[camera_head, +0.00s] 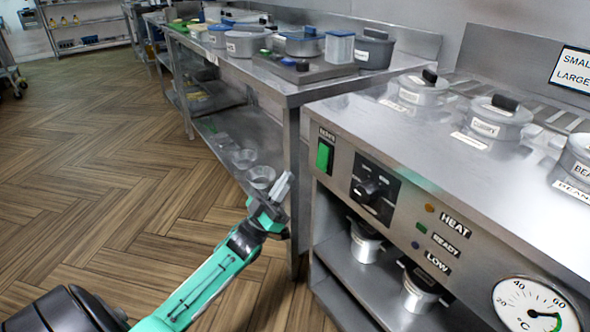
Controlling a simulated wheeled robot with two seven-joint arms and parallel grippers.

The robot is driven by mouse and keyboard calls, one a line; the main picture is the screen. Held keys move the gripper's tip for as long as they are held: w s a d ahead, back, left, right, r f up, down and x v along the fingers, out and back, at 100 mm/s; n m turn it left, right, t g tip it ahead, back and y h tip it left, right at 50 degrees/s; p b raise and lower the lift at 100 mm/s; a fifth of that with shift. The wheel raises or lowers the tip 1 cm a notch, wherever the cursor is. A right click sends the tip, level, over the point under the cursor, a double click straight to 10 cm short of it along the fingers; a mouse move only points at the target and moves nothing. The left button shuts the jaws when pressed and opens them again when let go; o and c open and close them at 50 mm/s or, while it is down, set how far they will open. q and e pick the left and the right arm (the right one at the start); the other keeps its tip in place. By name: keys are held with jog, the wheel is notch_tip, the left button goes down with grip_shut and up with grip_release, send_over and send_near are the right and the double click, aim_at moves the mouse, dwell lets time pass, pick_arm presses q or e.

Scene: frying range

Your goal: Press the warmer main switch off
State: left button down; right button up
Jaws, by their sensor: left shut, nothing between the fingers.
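The warmer (440,150) is a steel counter unit on the right. Its main switch (323,157) is a green rocker at the left end of the front panel, under a small label. A black dial (372,188) sits to its right. My left gripper (284,186) is shut and empty, in front of the lower shelf of the neighbouring table. In the picture it is to the left of and below the switch, apart from it. My right gripper is not in view.
HEAT, READY and LOW lights and a temperature gauge (535,308) are further right on the panel. Lidded pots (497,118) sit in the warmer top. A steel table (283,84) with containers stands to the left. The wooden floor (100,180) is clear.

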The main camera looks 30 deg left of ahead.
pick_arm(q)
jog(key=shift+s+a+f, duration=0.35)
jog(key=shift+s+f, duration=0.3)
jog(key=shift+s, duration=0.2)
jog(key=shift+s+a+f, duration=0.35)
jog(key=shift+s+f, duration=0.3)
jog(key=shift+s, duration=0.15)
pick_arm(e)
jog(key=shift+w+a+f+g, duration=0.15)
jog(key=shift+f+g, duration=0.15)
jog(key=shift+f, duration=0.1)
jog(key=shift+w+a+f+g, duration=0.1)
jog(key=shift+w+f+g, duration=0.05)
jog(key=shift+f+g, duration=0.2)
pick_arm(q)
jog(key=shift+s, duration=0.1)
